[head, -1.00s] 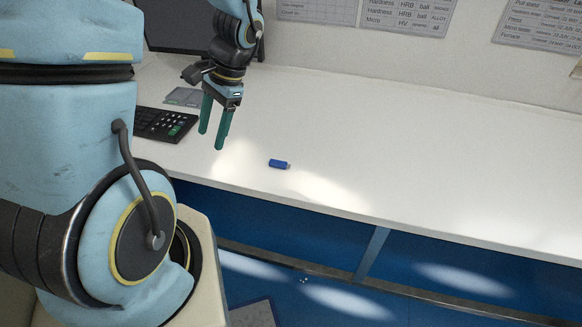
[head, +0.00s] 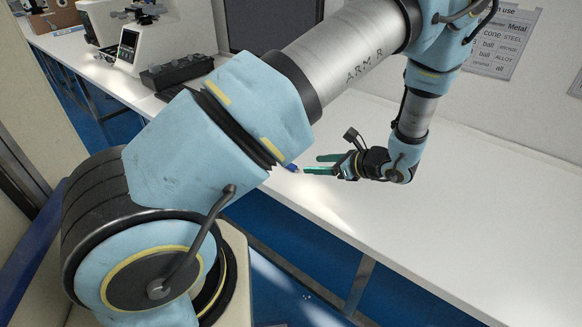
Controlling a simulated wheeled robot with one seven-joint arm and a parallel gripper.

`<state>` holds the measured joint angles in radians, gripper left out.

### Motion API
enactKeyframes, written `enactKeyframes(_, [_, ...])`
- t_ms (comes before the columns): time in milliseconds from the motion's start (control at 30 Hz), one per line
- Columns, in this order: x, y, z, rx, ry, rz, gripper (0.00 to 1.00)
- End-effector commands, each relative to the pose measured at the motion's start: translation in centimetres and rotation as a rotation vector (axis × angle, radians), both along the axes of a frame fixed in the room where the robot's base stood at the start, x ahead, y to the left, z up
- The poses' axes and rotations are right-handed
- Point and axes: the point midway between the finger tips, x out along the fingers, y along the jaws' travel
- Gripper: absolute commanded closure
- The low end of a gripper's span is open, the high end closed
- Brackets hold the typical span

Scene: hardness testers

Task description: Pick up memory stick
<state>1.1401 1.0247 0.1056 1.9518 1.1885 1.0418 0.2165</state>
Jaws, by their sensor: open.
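The memory stick (head: 291,168) is a small blue stick on the white table, partly hidden behind my arm. My gripper (head: 312,164) lies low over the table to the right of the stick, with its green fingers pointing left. The fingers are apart and the gripper is open. The nearer fingertip appears right beside the stick's right end; I cannot tell whether they touch. Nothing shows held between the fingers.
The white table (head: 470,200) is clear to the right of my gripper. A black keypad box (head: 178,72) and a white tester (head: 140,45) stand further left. A dark monitor (head: 268,25) stands at the back. Blue cabinet fronts are below the table edge.

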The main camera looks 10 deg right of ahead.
Motion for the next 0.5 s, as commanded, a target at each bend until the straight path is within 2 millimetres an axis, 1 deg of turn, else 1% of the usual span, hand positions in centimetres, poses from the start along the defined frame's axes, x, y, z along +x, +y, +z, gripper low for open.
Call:
enactKeyframes(33, [0.5,0.6,-0.2,0.002,0.002,0.003,0.38])
enactKeyframes(100, [1.2,1.2,-0.7,0.001,0.001,0.004,0.38])
enactKeyframes(367, [2.3,2.5,-1.6,0.0,0.003,0.004,0.38])
enactKeyframes(500, [3.4,3.7,-2.4,0.001,0.003,0.005,0.38])
